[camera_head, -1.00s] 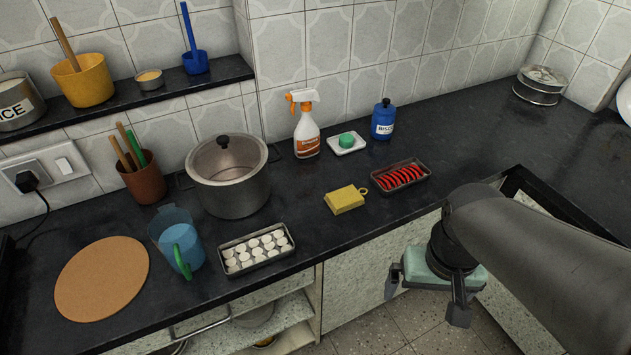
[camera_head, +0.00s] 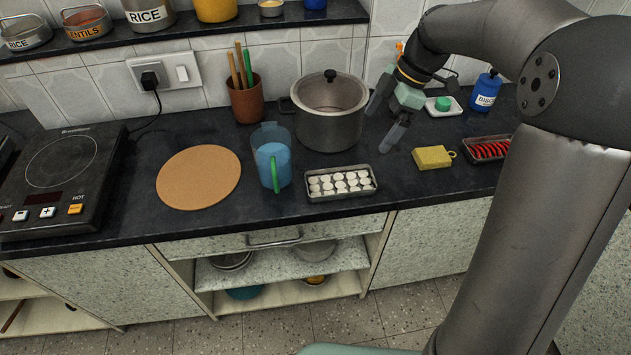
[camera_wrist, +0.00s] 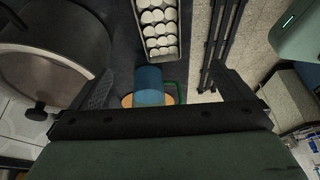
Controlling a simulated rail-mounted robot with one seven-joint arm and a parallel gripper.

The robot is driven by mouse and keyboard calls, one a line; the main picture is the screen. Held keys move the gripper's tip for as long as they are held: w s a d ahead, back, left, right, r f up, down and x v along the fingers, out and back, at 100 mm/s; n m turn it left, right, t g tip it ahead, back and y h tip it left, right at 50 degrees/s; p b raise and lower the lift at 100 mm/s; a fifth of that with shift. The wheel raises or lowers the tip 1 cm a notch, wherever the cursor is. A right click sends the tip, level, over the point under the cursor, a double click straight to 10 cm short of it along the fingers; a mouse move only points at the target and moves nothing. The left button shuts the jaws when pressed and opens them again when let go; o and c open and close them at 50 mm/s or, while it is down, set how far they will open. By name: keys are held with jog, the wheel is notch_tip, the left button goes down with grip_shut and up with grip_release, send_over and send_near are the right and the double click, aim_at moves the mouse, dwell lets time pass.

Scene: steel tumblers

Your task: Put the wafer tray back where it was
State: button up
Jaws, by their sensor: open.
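A metal tray (camera_head: 316,193) of white round pieces, likely the wafer tray, lies on the dark counter near its front edge, right of the blue jug (camera_head: 272,162). The tray also shows at the top of the wrist view (camera_wrist: 147,42), partly cut off. A second tray (camera_head: 467,149), holding red slices, lies at the right, partly behind my arm. My gripper (camera_head: 377,131) is open and empty, above the counter just right of the pot, with its fingers pointing down and left. The wrist view shows nothing between its fingers.
The lidded pot (camera_head: 328,120) stands behind the tray of white pieces. A yellow sponge-like block (camera_head: 433,157), a blue bottle (camera_head: 486,92) and a soap dish (camera_head: 443,108) are at the right. A round cork mat (camera_head: 199,178) and a hob (camera_head: 62,175) are left. Bare counter lies between tray and block.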

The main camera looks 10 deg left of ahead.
send_near(337, 186)
jog(key=shift+w+a+f+n+p, duration=0.15)
jog(key=shift+w+f+n+p, duration=0.15)
jog(key=shift+f, duration=0.1)
jog(key=shift+s+p+x, duration=0.15)
jog(key=shift+p+x, duration=0.1)
jog(key=shift+x, duration=1.1)
jog(key=shift+s+p+x, duration=0.2)
jog(key=shift+x, duration=1.15)
jog(key=shift+c, duration=0.3)
jog(key=c, duration=1.2)
jog(key=shift+r, duration=0.1)
